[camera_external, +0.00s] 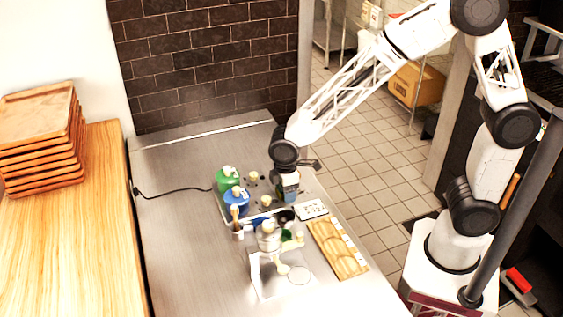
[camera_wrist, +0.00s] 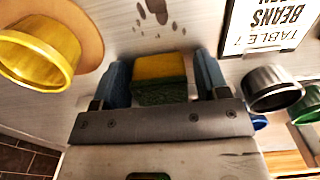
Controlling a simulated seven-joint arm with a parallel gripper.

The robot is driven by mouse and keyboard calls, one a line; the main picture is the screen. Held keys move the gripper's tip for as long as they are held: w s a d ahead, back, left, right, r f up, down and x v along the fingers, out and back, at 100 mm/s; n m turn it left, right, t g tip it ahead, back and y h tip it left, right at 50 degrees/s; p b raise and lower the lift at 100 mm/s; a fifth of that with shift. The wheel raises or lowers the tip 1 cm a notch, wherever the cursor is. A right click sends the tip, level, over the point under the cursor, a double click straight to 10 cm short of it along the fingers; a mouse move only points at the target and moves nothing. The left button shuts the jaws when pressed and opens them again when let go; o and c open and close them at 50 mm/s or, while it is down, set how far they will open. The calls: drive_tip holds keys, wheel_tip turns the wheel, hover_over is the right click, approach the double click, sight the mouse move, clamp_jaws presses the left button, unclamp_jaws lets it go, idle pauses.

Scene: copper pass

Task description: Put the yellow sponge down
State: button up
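The yellow sponge (camera_wrist: 160,68), with a green scouring side, is between the blue finger pads of my gripper (camera_wrist: 162,82) in the wrist view. The pads lie close along both its sides, and the gripper appears shut on it. In the external view my gripper (camera_external: 288,192) points down over the right side of the steel counter (camera_external: 185,240). The sponge cannot be made out there. Its height above the counter is hard to tell.
A green bottle (camera_external: 227,180) and a blue bottle (camera_external: 236,200) stand left of my gripper. A printed card (camera_external: 312,209), wooden board (camera_external: 338,250) and dark cup (camera_wrist: 270,88) are nearby. A yellow cup (camera_wrist: 38,58) is close in the wrist view. The counter's left part is clear.

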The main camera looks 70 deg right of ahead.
drive_tip(key=shift+o, duration=0.3)
drive_tip(key=shift+r, duration=0.15)
wheel_tip(320, 180, up, 12)
idle(0.7)
idle(0.4)
drive_tip(key=shift+s+r, duration=0.1)
drive_tip(key=s+d+r+m+t, duration=0.1)
drive_tip(key=s+d+r+m, duration=0.2)
drive_tip(key=s, duration=0.6)
drive_tip(key=s+d+r+m, duration=0.3)
drive_tip(key=s+d, duration=0.5)
drive_tip(key=s, duration=0.2)
drive_tip(key=s+d+r+m+t, duration=0.1)
drive_tip(key=s+d+r+m, duration=0.2)
drive_tip(key=s, duration=0.6)
drive_tip(key=shift+s+d+t, duration=0.3)
drive_tip(key=shift+d, duration=0.95)
drive_tip(key=shift+o, duration=0.4)
